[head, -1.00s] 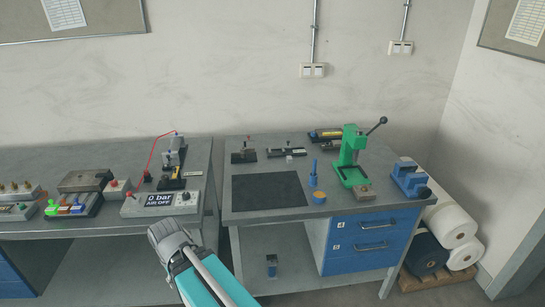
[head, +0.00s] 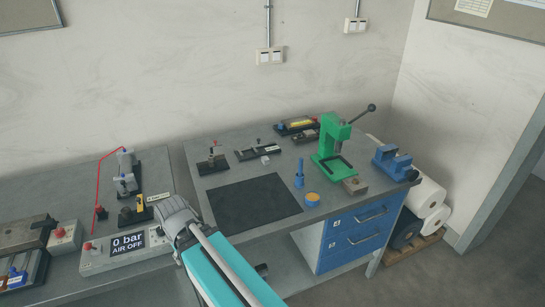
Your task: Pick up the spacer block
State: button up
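No thing is plainly marked as the spacer block. Two small blocks lie on the right bench (head: 225,169): a pale grey one (head: 265,160) behind the black mat, and a brownish-grey one (head: 354,186) at the foot of the green press. I cannot tell which is the spacer block. My gripper (head: 172,212) is seen from behind at the end of my teal arm, left of the black mat and in front of the benches. It is apart from both blocks. Its fingertips are not clear, so its opening cannot be told.
The black mat (head: 254,199) is bare. The green press (head: 333,150), a blue vise (head: 394,163), a blue upright tool (head: 299,175) and an orange-topped round pot (head: 312,198) stand to its right. A "0 bar AIR OFF" box (head: 120,252) is on the left bench.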

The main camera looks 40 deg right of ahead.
aim_at(265, 160)
jog(key=z, duration=0.2)
jog(key=i, duration=0.5)
jog(key=z, duration=0.4)
jog(key=k, duration=0.95)
jog(key=z, duration=0.15)
jog(key=i, duration=0.8)
